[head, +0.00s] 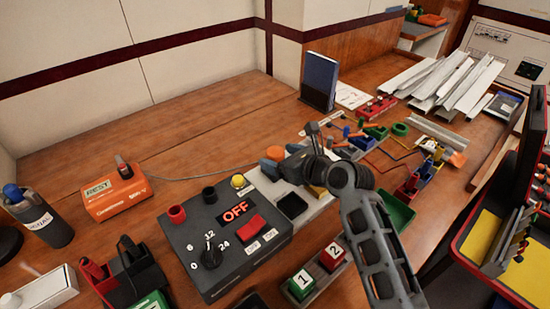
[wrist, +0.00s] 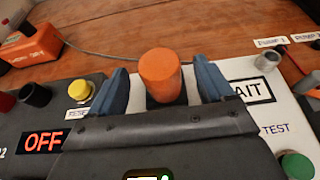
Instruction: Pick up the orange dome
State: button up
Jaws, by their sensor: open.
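The orange dome (wrist: 160,72) stands upright in the wrist view, a rounded orange cap on a dark base on the white panel. It also shows in the head view as a small orange patch (head: 275,153), partly hidden by my gripper. My gripper (wrist: 163,84) is open, with one blue finger on each side of the dome. A gap shows between the dome and each finger, and the gripper body hides the lower part of the base.
A grey control box (head: 226,237) with an OFF display and a yellow button (head: 238,181) stands close on the left. A green button (wrist: 297,166) is at the lower right in the wrist view. The wooden bench (head: 180,140) is clear behind.

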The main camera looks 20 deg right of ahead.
jog(key=shift+x, duration=1.25)
jog(key=shift+c, duration=0.4)
jog(key=c, duration=1)
jog(key=shift+o, duration=0.2)
jog(key=shift+r, duration=0.1)
